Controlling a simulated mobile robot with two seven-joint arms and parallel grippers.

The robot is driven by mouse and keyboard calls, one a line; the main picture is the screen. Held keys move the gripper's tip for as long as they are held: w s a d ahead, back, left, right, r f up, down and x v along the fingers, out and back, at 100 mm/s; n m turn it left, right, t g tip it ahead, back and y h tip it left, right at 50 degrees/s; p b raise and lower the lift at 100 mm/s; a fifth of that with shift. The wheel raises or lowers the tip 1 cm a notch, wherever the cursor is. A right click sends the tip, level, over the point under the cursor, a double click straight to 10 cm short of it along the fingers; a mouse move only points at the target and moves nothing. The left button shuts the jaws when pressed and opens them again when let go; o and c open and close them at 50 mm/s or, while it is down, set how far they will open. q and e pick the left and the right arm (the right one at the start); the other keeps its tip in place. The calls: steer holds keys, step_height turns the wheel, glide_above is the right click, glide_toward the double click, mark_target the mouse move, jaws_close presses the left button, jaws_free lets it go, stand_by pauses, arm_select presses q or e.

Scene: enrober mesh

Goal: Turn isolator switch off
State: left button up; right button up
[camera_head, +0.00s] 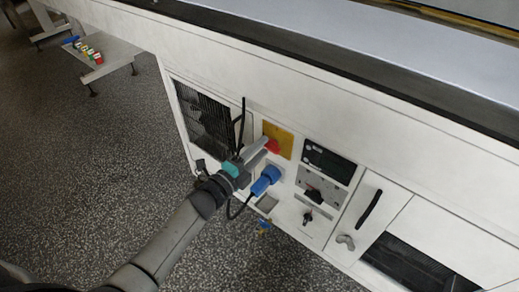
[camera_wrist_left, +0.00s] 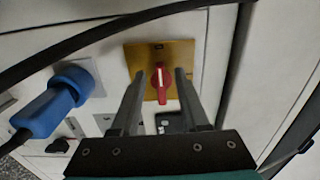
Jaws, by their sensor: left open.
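The isolator switch is a red knob (camera_head: 272,146) on a yellow plate (camera_head: 284,138) on the white machine front. In the left wrist view the red knob (camera_wrist_left: 162,84) shows a pale line running roughly up and down the picture, on its yellow plate (camera_wrist_left: 172,52). My left gripper (camera_head: 264,146) reaches the switch from the left. In the wrist view its two fingers (camera_wrist_left: 160,76) are open, one on each side of the knob, with gaps to it. I cannot tell how deep the tips reach around it. My right gripper is not in view.
A blue plug (camera_head: 265,181) with a black cable sits just below the gripper; it is at the left in the wrist view (camera_wrist_left: 55,100). A black cable (camera_wrist_left: 100,35) crosses above.

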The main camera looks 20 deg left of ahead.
arm_select(q)
steer(key=p+v, duration=0.3)
steer(key=v, duration=1.2)
steer(key=shift+p, duration=0.35)
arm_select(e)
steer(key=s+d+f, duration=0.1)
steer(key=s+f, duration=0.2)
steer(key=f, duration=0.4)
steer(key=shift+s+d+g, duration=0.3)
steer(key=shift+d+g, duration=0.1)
arm_select(q)
steer(key=shift+s+r, duration=0.1)
